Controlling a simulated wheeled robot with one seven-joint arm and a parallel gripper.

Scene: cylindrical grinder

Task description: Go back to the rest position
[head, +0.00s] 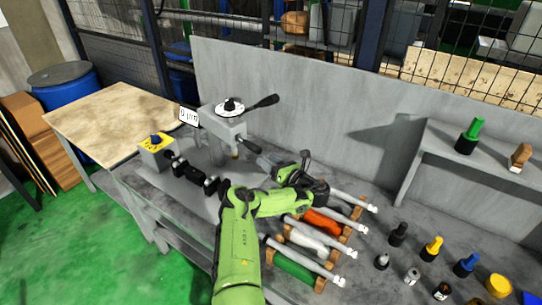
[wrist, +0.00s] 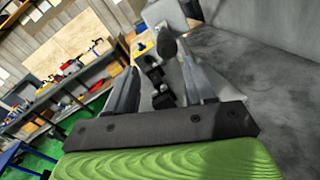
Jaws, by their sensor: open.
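My green arm reaches in from the bottom of the head view and bends over the grey bench. My gripper (head: 250,152) is at the right side of the cylindrical grinder (head: 220,122), pointing left towards it. In the wrist view my gripper (wrist: 155,65) has its two grey fingers spread apart, with nothing held between them. The grinder's black spindle parts (wrist: 160,85) show beyond and between the fingers. I cannot tell whether a finger touches the grinder.
Orange (head: 320,222), white (head: 305,241) and green (head: 297,268) cylinders with rods lie on wooden rests right of my arm. Several small bottles, including a yellow-topped one (head: 432,248), stand further right. A grey back panel (head: 330,110) rises behind. A wooden table (head: 105,120) is left.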

